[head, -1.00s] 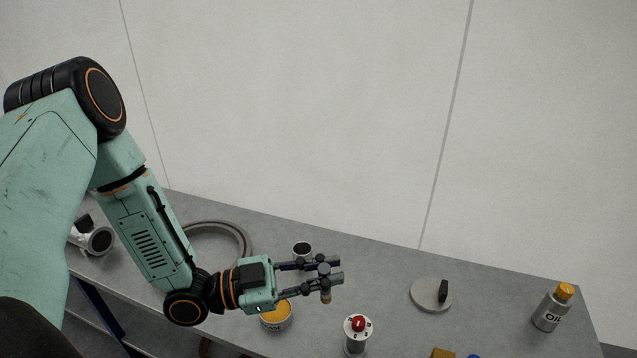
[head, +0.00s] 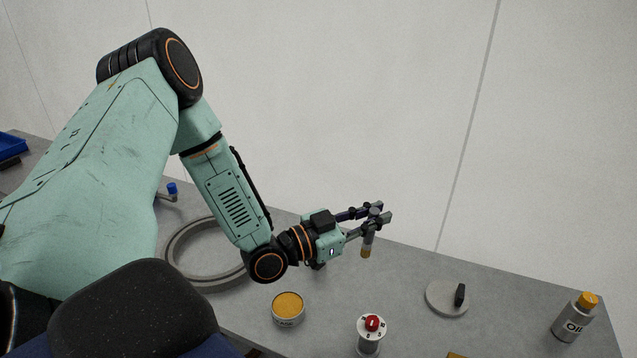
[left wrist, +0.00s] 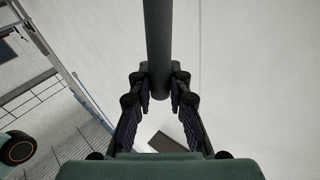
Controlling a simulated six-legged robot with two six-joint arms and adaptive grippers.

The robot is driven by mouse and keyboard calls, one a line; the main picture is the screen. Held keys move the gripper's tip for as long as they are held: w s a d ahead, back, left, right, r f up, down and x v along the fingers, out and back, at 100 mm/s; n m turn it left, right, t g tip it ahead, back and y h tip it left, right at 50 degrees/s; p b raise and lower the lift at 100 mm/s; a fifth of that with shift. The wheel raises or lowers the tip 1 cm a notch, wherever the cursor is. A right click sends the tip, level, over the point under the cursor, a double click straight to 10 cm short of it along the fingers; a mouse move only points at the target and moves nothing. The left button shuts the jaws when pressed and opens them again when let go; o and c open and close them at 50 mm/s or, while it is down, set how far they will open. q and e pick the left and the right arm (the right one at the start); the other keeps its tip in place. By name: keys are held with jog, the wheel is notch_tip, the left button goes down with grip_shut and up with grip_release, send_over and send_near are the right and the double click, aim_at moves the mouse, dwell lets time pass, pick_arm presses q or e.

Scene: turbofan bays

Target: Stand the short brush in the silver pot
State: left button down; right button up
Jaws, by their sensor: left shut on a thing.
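My left gripper (head: 376,215) is shut on the short brush (head: 368,241), which hangs upright with its tan tip down, above the bench. Its dark grey handle (left wrist: 159,45) shows between the two fingers in the left wrist view. No silver pot is clearly visible now. A small pale pot with a dark opening stood behind the gripper in the earlier head view, and my left wrist and gripper now cover that area. My right gripper is not in view.
On the grey bench (head: 410,285) stand a tin with orange contents (head: 288,309), a red-topped cylinder (head: 370,336), a round disc with a black knob (head: 446,299) and an oil bottle (head: 574,318). A large grey ring (head: 188,270) lies behind my forearm.

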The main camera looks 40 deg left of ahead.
pick_arm(q)
jog(key=w+a+n+y+b, duration=0.1)
jog(key=w+a+n+y, duration=0.1)
jog(key=a+n+y, duration=0.55)
jog(key=w+a+n+y+b, duration=0.1)
jog(key=w+a+n+y, duration=0.3)
jog(key=a, duration=0.6)
notch_tip(320, 180, down, 13)
jog(key=s+m+y+b, duration=0.1)
jog(key=s+b, duration=0.1)
jog(key=b, duration=0.9)
jog(key=shift+r, duration=0.15)
jog(key=shift+s+m, duration=0.1)
jog(key=shift+m, duration=0.15)
jog(key=c, duration=1.2)
grip_release()
